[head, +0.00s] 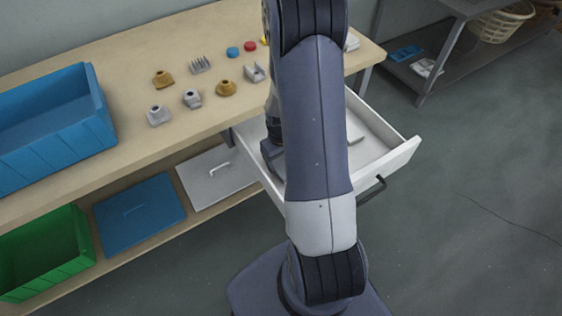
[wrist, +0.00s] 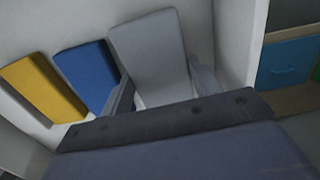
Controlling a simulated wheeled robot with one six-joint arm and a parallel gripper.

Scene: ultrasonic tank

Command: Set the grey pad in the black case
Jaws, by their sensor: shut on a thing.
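The grey pad (wrist: 148,42) is a flat block inside the open white drawer, in the wrist view. My gripper (wrist: 160,72) has one finger on each side of its near end and is shut on it. I cannot tell whether the pad is lifted off the drawer floor. In the head view my arm hides the pad and fingertips; part of my wrist shows over the drawer (head: 395,160). I cannot make out a black case in either view.
A blue pad (wrist: 86,74) and a yellow pad (wrist: 42,86) lie left of the grey pad. Drawer walls stand close around. The bench (head: 135,95) holds several small parts and a blue bin (head: 60,140). A green bin (head: 45,250) and flat lids (head: 140,215) lie below.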

